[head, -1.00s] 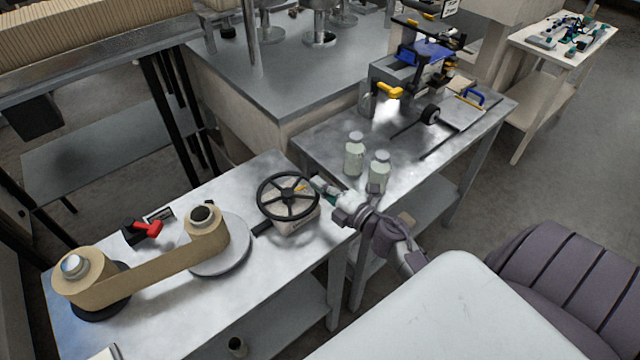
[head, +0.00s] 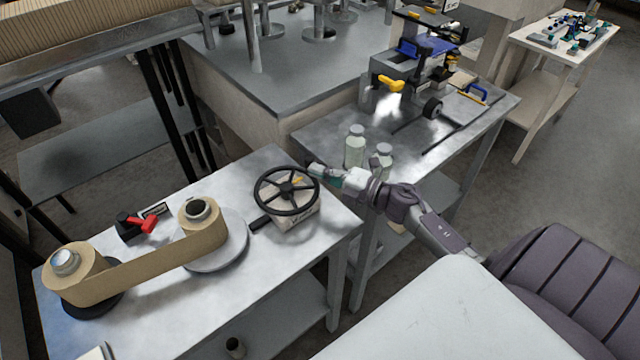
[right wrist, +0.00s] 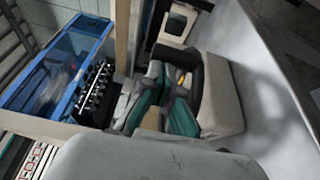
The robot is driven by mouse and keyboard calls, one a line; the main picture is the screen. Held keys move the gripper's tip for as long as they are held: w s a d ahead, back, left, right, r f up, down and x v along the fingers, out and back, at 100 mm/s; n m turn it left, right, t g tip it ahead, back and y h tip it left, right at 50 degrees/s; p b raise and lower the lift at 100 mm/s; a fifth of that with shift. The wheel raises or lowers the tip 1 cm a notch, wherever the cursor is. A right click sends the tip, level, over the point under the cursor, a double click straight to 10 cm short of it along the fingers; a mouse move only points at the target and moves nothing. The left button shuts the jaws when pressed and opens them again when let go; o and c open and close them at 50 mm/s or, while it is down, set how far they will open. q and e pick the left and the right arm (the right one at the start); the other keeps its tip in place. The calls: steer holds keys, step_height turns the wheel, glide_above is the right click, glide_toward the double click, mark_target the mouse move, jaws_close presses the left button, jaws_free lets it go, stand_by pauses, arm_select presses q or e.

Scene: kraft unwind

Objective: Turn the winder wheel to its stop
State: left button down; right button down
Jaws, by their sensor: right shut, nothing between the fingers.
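The black winder wheel (head: 287,190) sits on a pale box-like base (head: 297,218) on the metal table. It has several spokes and a yellow mark near its hub. My right gripper (head: 314,170) is shut and empty at the wheel's far right rim; I cannot tell if it touches. In the right wrist view, the teal-padded fingers (right wrist: 165,112) are close to the dark rim (right wrist: 213,85). A brown kraft paper band (head: 150,268) runs between a left roll (head: 75,275) and a right roll (head: 203,222). My left gripper is not in view.
A red-handled device (head: 142,223) stands behind the paper band. Two pale bottles (head: 354,147) stand on the adjoining table, close behind my right forearm. A machine with a yellow handle (head: 390,83) is farther back.

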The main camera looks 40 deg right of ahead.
steer(key=shift+w+d+n+g+y+b, duration=0.15)
steer(key=shift+w+n+g+y+b, duration=0.5)
steer(key=shift+y+b, duration=0.4)
steer(key=shift+w+d+n+g+y+b, duration=0.15)
steer(key=shift+w+n+g+y+b, duration=0.5)
steer(key=shift+b, duration=0.6)
steer(key=shift+w, duration=0.2)
